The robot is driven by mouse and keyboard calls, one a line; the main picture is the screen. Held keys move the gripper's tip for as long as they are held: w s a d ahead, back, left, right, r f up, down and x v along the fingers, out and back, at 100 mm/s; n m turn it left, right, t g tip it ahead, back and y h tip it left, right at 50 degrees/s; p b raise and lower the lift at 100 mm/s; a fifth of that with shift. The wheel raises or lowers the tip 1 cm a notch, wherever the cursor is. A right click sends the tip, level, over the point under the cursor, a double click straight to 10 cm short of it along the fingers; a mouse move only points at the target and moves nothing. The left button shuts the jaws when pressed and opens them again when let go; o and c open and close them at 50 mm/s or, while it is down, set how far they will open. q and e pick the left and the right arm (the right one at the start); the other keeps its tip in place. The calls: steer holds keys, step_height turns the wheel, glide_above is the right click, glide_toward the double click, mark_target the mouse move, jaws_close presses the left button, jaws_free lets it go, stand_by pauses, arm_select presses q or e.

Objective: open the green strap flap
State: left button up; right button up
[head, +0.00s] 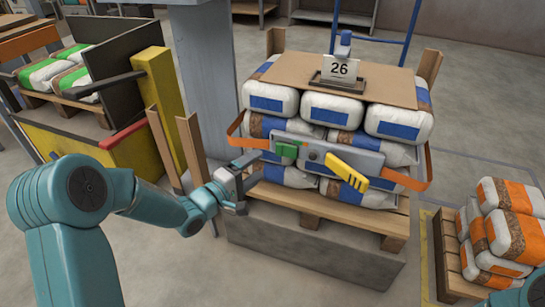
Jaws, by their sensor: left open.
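The green strap flap (286,149) sits at the left end of a grey strapping unit (318,154) on the front of a stack of bags. A yellow handle (347,171) is on the unit's right part. My left gripper (246,174) is open and empty, just left of and slightly below the green flap, apart from it as far as I can tell. Part of my right arm shows at the bottom right corner; its gripper is out of view.
An orange strap (415,182) runs around the bag stack, which stands on a wooden pallet (310,209). A card marked 26 (340,69) stands on top. Wooden posts (192,148) rise close to my left wrist. Orange bags (500,235) lie at right.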

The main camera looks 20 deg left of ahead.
mark_target(278, 151)
arm_select(q)
steer(key=x, duration=0.7)
steer(key=shift+d, duration=0.1)
steer(key=c, duration=1.1)
